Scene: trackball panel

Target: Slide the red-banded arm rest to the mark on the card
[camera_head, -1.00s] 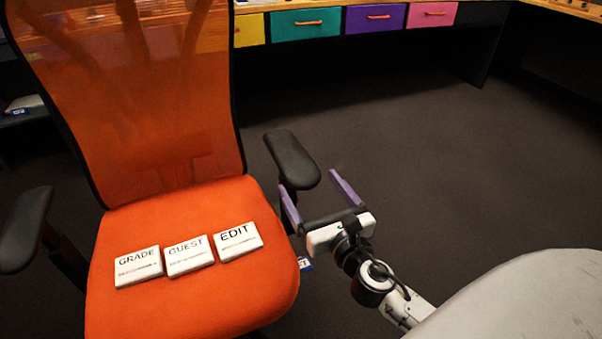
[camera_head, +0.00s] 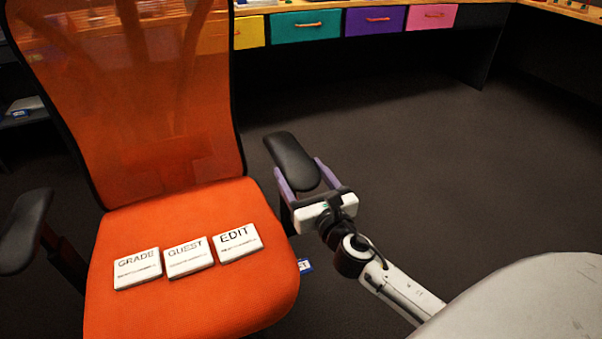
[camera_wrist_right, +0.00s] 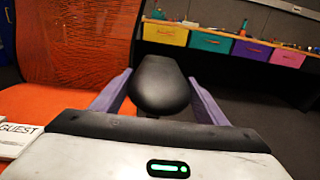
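A black padded arm rest (camera_head: 290,158) stands on the right side of the orange chair; it also shows in the wrist view (camera_wrist_right: 162,85). My right gripper (camera_head: 298,167) is open, with one purple finger on each side of the pad's near end. In the wrist view, gaps show between the pad and the fingers (camera_wrist_right: 160,76). The other arm rest (camera_head: 24,230) is at the left. I cannot make out a red band on either. A small blue and white card (camera_head: 305,266) shows below the right arm rest, partly hidden by the seat. My left gripper is out of view.
Three white labelled blocks, GRADE (camera_head: 138,268), GUEST (camera_head: 188,256) and EDIT (camera_head: 238,242), lie on the orange seat (camera_head: 190,310). A desk with coloured drawers (camera_head: 375,19) stands at the back. The dark floor (camera_head: 430,150) to the right is clear.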

